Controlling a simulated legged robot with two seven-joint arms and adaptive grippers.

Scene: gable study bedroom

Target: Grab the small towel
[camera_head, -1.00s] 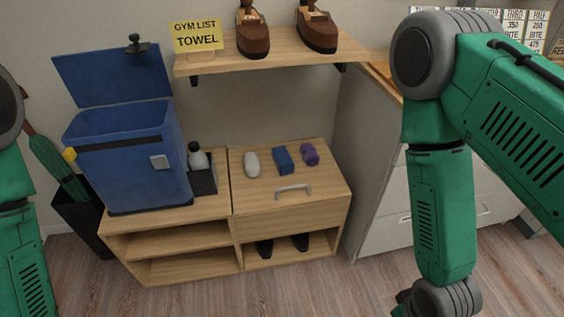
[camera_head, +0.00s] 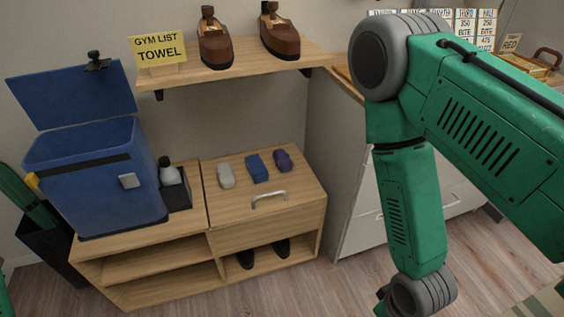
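Three small items lie in a row on the top of the low wooden cabinet (camera_head: 235,207): a pale grey rounded one (camera_head: 226,176), a blue block-like one (camera_head: 257,168) and a purple, rolled-looking one (camera_head: 283,160). I cannot tell for sure which is the small towel; the blue one looks most like folded cloth. A yellow sign (camera_head: 158,49) on the wall shelf reads "GYM LIST TOWEL". My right arm hangs at the right, well away from the three items, and its gripper is below the frame. My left gripper is out of view.
An open blue bin (camera_head: 97,182) and a dark holder (camera_head: 177,194) with a bottle (camera_head: 168,173) stand left of the items. The wall shelf (camera_head: 240,70) with brown shoes (camera_head: 215,43) overhangs behind. The cabinet has a front handle (camera_head: 269,199). A white drawer unit (camera_head: 350,190) is at right.

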